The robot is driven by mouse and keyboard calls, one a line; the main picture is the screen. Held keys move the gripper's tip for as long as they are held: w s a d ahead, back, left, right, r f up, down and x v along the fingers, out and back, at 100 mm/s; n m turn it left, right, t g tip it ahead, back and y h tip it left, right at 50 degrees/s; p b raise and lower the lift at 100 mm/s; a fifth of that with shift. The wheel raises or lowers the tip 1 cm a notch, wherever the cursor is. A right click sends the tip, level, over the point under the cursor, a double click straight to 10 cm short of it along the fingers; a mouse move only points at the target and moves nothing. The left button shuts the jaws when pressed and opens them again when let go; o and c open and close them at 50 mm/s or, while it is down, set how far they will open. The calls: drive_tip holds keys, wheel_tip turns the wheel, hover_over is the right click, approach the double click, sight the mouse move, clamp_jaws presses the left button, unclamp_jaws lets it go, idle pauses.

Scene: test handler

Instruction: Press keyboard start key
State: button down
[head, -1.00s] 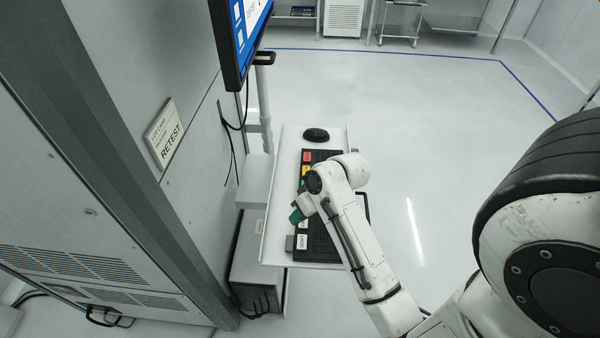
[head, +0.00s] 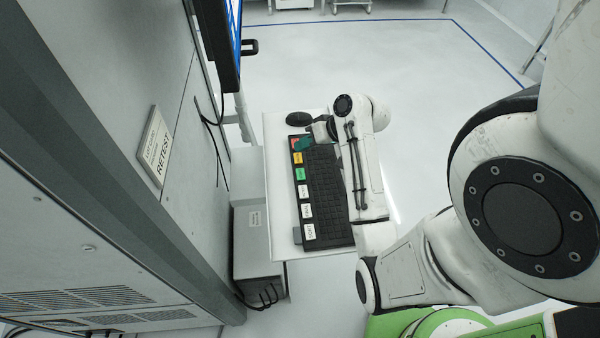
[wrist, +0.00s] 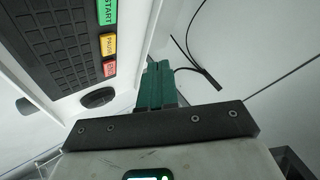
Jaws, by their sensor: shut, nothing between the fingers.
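The black keyboard (head: 325,195) lies on a white shelf, with a column of coloured and white label keys along its left side. The green START key (head: 300,174) is uncovered in the head view; it also shows at the top of the wrist view (wrist: 108,12). The yellow PAUSE key (head: 297,158) and a red key (head: 295,142) lie beyond it. My gripper (head: 303,144) has teal fingers, shut and empty, near the red key at the keyboard's far end. In the wrist view the fingers (wrist: 158,85) point past the keyboard's side. Their height above the keys is unclear.
A black mouse (head: 298,119) sits just beyond the keyboard on the shelf (head: 279,170). A monitor (head: 226,50) on a pole stands at the upper left. The tall grey cabinet with a RETEST sign (head: 155,148) fills the left. Open floor lies behind.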

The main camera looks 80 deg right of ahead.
drive_tip(key=b, duration=0.7)
hover_over(304, 174)
wheel_tip(304, 174, down, 7)
drive_tip(key=shift+r, duration=0.1)
drive_tip(key=shift+f, duration=1)
drive_tip(key=shift+f+b, duration=0.35)
drive_tip(key=shift+f, duration=0.45)
idle(1.3)
idle(0.4)
drive_tip(key=shift+r+p, duration=0.85)
drive_tip(key=shift+p, duration=0.2)
wheel_tip(304, 174, up, 5)
drive_tip(key=p, duration=0.5)
idle(0.6)
